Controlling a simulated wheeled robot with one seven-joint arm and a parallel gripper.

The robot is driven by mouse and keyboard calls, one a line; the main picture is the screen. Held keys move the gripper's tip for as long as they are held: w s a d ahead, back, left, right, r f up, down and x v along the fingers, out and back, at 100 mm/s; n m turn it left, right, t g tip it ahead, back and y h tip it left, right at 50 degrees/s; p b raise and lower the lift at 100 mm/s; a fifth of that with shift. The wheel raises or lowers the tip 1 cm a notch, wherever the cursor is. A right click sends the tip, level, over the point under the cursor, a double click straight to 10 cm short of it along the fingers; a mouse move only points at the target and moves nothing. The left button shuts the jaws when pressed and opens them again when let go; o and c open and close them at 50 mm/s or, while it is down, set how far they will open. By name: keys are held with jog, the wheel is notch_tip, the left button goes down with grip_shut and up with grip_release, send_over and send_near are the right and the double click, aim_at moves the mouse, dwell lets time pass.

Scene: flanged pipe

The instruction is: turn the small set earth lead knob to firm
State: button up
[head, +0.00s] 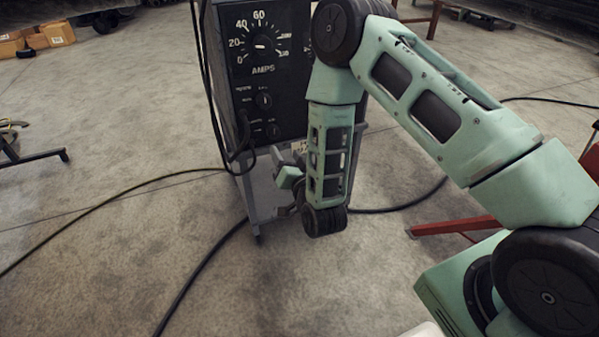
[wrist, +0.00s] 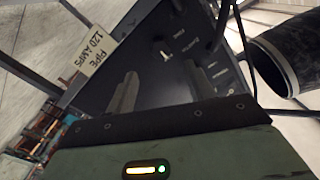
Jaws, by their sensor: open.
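The small set is a dark welding machine (head: 283,75) with a large amps dial (head: 262,46) on its front. Below the dial are two small knobs, an upper one (head: 264,101) and a lower one (head: 273,130). Their lettering is too small to read, so I cannot tell which is the earth lead knob. In the wrist view the dark panel (wrist: 150,60) appears tilted, with a pale pointer (wrist: 167,56) on it. My gripper (wrist: 163,77) is open, its two fingers apart and empty in front of the panel.
A tag reading "PIPE 120 AMPS" (wrist: 93,50) hangs beside the panel. A black cable (head: 215,120) hangs down the machine's left side, and other cables (head: 110,194) cross the floor. A red metal leg (head: 455,226) lies to the right. Floor at left is mostly clear.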

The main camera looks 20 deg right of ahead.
jog(key=s+b, duration=0.3)
jog(key=s, duration=0.5)
jog(key=shift+s, duration=0.15)
jog(key=s+a+r+n+g+y, duration=0.2)
jog(key=s+a+g, duration=0.1)
jog(key=a+g, duration=0.25)
jog(key=s+a+r+n+g+y, duration=0.2)
jog(key=s+a+n+g, duration=0.1)
jog(key=a+g, duration=0.25)
jog(key=s+d+r+n+g+h, duration=0.2)
jog(key=s+r+n+g, duration=0.15)
jog(key=s, duration=0.55)
jog(key=s+d+r+n+g+h, duration=0.1)
jog(key=s+d+r+n+g, duration=0.15)
jog(key=s+r+n, duration=0.45)
notch_tip(320, 180, up, 32)
jog(key=s+m+g+p, duration=0.1)
jog(key=s+m+p, duration=0.1)
jog(key=p, duration=3.1)
jog(key=shift+s+r+p, duration=0.15)
jog(key=shift+s+p, duration=0.2)
jog(key=shift+p, duration=0.05)
